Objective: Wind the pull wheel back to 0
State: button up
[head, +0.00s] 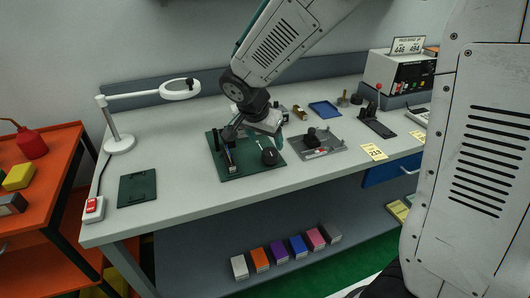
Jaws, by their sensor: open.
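A dark green base plate (240,168) lies on the workbench under my arm. A small upright dark fixture (229,153) stands on the plate's left side. My gripper (231,134) is over this plate, above and left of the round black part and apart from it. It is open, with nothing visible in it. Its fingertips are small and dark against the fixture, so contact there cannot be told.
A grey plate (335,148) with black and red parts lies to the right. Behind are a blue tray (325,109) and a red-knobbed lever stand (379,97). A white lamp (120,142) and a green mat (137,188) are at left. Bare bench (190,205) lies in front.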

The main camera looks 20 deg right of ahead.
aim_at(270, 152)
jog(key=x, duration=0.6)
jog(key=shift+f, duration=0.25)
